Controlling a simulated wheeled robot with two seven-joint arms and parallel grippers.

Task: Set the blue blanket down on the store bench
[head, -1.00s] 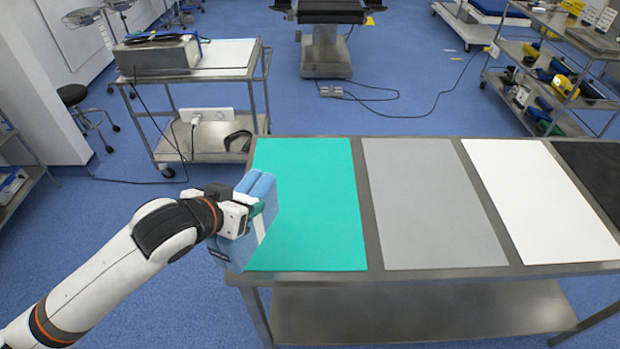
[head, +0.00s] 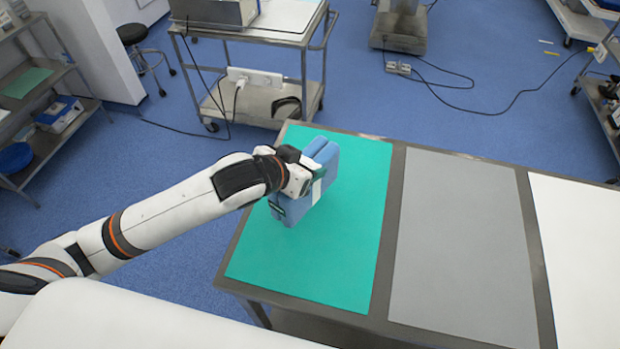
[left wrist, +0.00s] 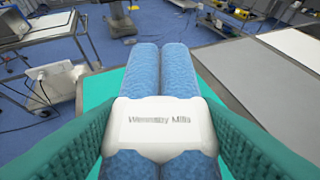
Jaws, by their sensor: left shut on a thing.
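The blue blanket (head: 322,158) is a folded, light-blue bundle with a white band. In the left wrist view the blanket (left wrist: 145,70) shows two padded rolls and a white label with lettering. My left gripper (head: 304,182) is shut on it, with a green finger on each side of the band. It holds the blanket upright over the green mat (head: 335,262) at the left end of the steel bench (head: 393,230). I cannot tell whether its lower edge touches the mat. My right gripper is not in view.
A grey mat (head: 458,255) and a white mat (head: 585,240) lie bare on the bench to the right. A steel trolley (head: 312,75) with a power strip stands behind. Shelves (head: 40,80) and a stool (head: 135,38) are at the left. The green mat around the blanket is clear.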

